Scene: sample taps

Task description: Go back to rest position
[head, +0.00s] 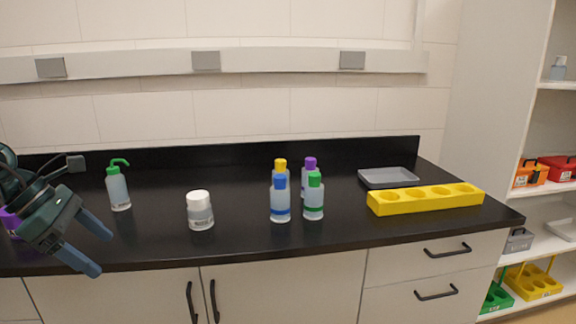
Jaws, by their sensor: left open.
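My left gripper (98,252) comes in from the left edge, open and empty, over the front left part of the black counter (240,245). A wash bottle with a green spout (119,190) stands behind it to the right. A white-capped jar (200,211) stands upright farther right, apart from the gripper. Part of a purple thing (10,222) shows at the far left, mostly hidden by my left arm. My right gripper is not in view.
Bottles with blue (280,200), green (314,197), yellow (280,165) and purple (310,164) caps stand close together mid-counter. A yellow rack (427,204) and grey tray (388,178) lie at right. Shelves (560,85) stand beyond.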

